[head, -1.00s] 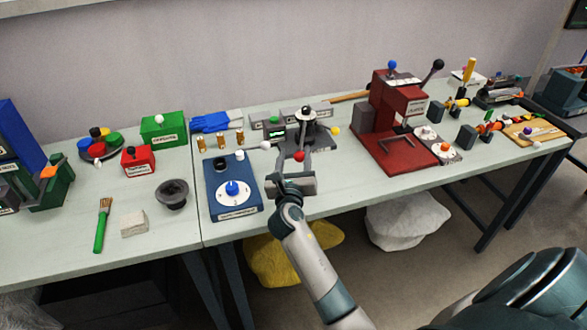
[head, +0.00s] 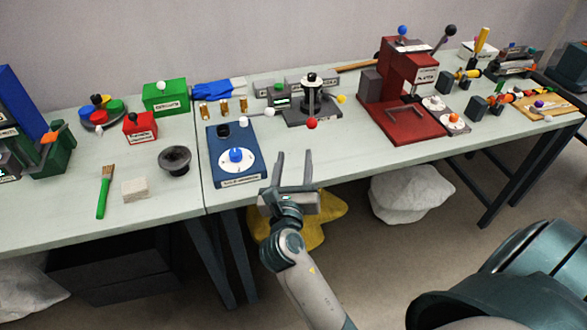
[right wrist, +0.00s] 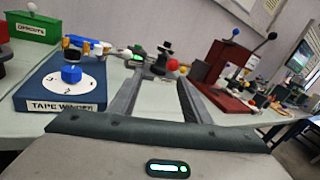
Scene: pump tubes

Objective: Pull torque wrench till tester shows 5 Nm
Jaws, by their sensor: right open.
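A dark grey device (head: 311,117) stands at the back middle of the table. It has an upright post with a black-and-white top and levers ending in a red ball (head: 312,124), a white ball (head: 270,112) and a yellow ball (head: 342,99). A small green-lit display (head: 281,101) stands just behind it; its reading is too small to make out. I cannot tell for sure which lever is the torque wrench. My right gripper (head: 293,160) is open and empty, in front of the device and apart from it. It also shows in the right wrist view (right wrist: 162,80). My left gripper is not in view.
A blue box with a white dial (head: 234,157) stands left of my right gripper. A red press (head: 398,113) stands to the right. A dark bowl (head: 174,161) and a brush (head: 104,192) lie further left. The table front between dial box and press is clear.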

